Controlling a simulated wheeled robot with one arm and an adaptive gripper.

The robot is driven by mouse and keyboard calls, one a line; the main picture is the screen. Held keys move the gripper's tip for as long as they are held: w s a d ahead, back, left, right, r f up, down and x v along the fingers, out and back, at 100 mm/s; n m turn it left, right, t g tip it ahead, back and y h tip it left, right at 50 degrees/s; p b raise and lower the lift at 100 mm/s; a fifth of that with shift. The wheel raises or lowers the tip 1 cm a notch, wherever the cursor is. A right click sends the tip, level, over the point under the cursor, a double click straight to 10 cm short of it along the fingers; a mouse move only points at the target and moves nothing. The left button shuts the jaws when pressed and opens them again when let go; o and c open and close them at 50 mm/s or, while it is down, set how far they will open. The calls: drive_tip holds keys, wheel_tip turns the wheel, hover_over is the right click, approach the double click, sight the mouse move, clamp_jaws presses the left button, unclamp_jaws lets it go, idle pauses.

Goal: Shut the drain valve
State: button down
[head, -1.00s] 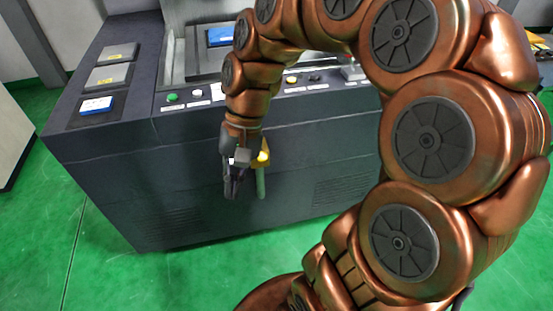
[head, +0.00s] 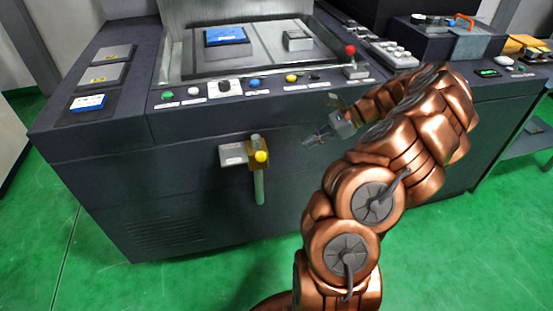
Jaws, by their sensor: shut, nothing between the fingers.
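The drain valve (head: 252,148) is on the front face of the dark machine in the head view. It has a brass-coloured body, a yellow round knob (head: 261,156) and a greenish pipe (head: 259,188) hanging straight down. A light grey plate (head: 233,154) sits just left of the body. Whether the valve is open or shut cannot be told from this view. My gripper (head: 308,142) is shut and empty, to the right of the valve and apart from it, in front of the machine's face.
A blue block (head: 225,36) lies in the work area behind. The green floor (head: 200,285) in front is clear.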

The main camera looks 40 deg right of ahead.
sight(258, 150)
drive_tip(key=shift+s+d+f+m, duration=0.25)
drive_tip(key=shift+d+f, duration=0.1)
drive_tip(key=shift+d, duration=0.2)
drive_tip(key=shift+s+d+f+m, duration=0.2)
drive_tip(key=shift+d+f+m, duration=0.1)
drive_tip(key=shift+d, duration=0.2)
drive_tip(key=shift+w+a+f, duration=0.1)
drive_tip(key=shift+a, duration=0.05)
drive_tip(key=w+a+f, duration=0.1)
drive_tip(key=w+a, duration=0.2)
drive_tip(key=a, duration=0.2)
drive_tip(key=w+a+f+p, duration=0.1)
drive_tip(key=w+a+f, duration=0.1)
drive_tip(key=a, duration=0.3)
drive_tip(key=shift+w+f, duration=0.25)
drive_tip(key=shift+w, duration=0.4)
drive_tip(key=shift+a+t+h+p, duration=0.2)
drive_tip(key=shift+t+h+p, duration=0.1)
drive_tip(key=shift+t+p, duration=0.1)
drive_tip(key=shift+a+m, duration=0.1)
drive_tip(key=shift+m, duration=0.15)
